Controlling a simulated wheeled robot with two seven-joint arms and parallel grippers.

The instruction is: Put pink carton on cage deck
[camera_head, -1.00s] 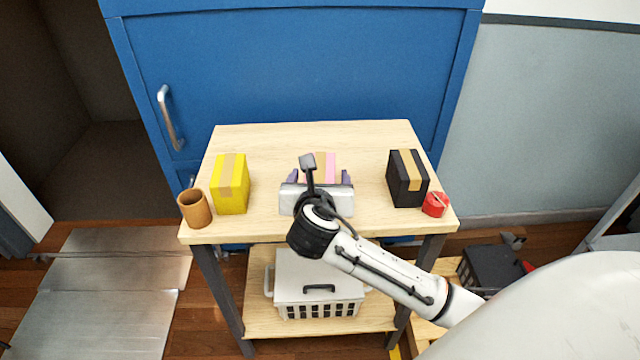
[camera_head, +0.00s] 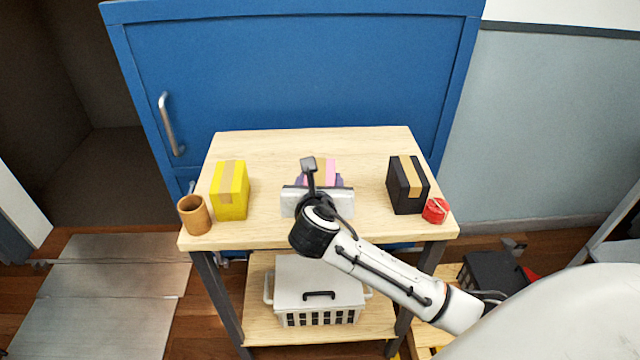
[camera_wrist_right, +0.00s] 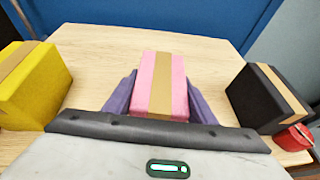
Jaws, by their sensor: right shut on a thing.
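The pink carton (camera_head: 328,170) with a tan tape stripe stands on the wooden table, mostly hidden behind my right gripper in the head view. In the right wrist view the pink carton (camera_wrist_right: 150,82) sits between the two purple fingers. My right gripper (camera_wrist_right: 160,98) is shut on it, one finger against each side; in the head view the gripper (camera_head: 320,181) is at the table's middle. I cannot tell whether the carton is lifted. My left gripper is not in view. I cannot make out the cage deck for certain.
A yellow carton (camera_head: 230,190) and a brown cup (camera_head: 194,214) stand at the table's left. A black carton (camera_head: 405,186) and a red round item (camera_head: 435,211) are at the right. A white basket (camera_head: 318,290) is on the lower shelf. A grey metal platform (camera_head: 105,290) lies at left.

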